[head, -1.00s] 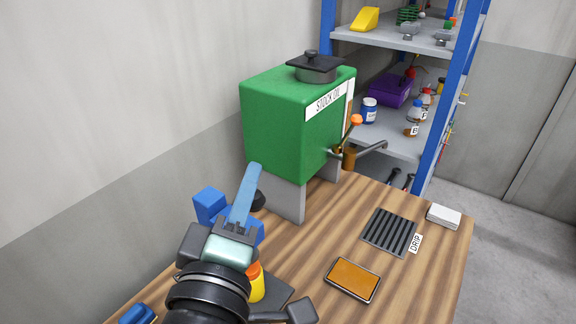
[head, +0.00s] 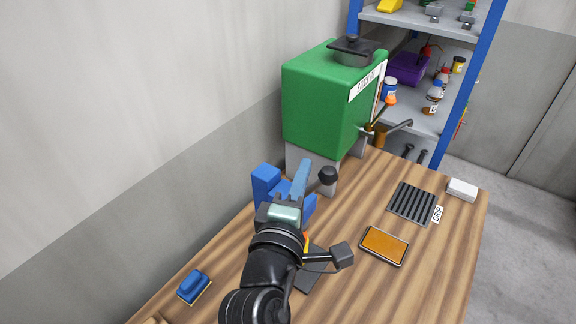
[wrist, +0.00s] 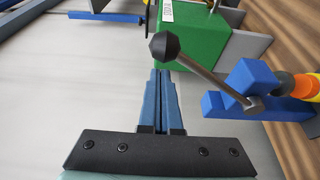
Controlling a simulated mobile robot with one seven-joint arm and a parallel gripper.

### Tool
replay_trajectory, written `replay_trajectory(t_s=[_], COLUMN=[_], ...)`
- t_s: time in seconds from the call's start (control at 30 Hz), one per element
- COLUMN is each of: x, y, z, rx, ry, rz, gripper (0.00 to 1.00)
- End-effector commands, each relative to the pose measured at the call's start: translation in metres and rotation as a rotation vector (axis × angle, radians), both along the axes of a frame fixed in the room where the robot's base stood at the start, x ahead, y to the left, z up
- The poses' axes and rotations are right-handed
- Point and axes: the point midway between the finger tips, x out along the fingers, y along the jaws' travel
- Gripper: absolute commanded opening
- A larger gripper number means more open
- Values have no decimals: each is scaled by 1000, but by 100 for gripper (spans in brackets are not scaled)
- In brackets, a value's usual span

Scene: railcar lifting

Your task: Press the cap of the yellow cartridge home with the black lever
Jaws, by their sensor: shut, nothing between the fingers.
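The black lever is a grey rod with a black ball knob (wrist: 164,46), hinged on a blue press frame (wrist: 245,88). The rod slants up from its pivot. In the head view the knob (head: 328,175) shows just right of my fingers, and the press frame (head: 265,184) behind them. The yellow cartridge (wrist: 315,84) with its orange cap (wrist: 296,85) stands by the press; my arm hides most of it in the head view. How far the cap is in, I cannot tell. My gripper (wrist: 160,72) is shut and empty, its blue fingertips near the knob, apparently apart.
A green stock oil tank (head: 325,105) stands behind the press. A drip grille (head: 413,203), an orange-topped tray (head: 384,245) and a white block (head: 462,189) lie to the right. A blue brush-like block (head: 194,286) lies front left. The wall bounds the left side.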

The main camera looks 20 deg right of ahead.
Motion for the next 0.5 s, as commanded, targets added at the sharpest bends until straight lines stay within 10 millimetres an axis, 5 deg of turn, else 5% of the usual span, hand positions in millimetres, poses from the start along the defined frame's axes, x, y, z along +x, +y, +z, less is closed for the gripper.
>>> replay_trajectory(t_s=[0.5], x=[-11], y=[-8], z=[0], rx=[0], ry=[-1], rz=[1], gripper=[0])
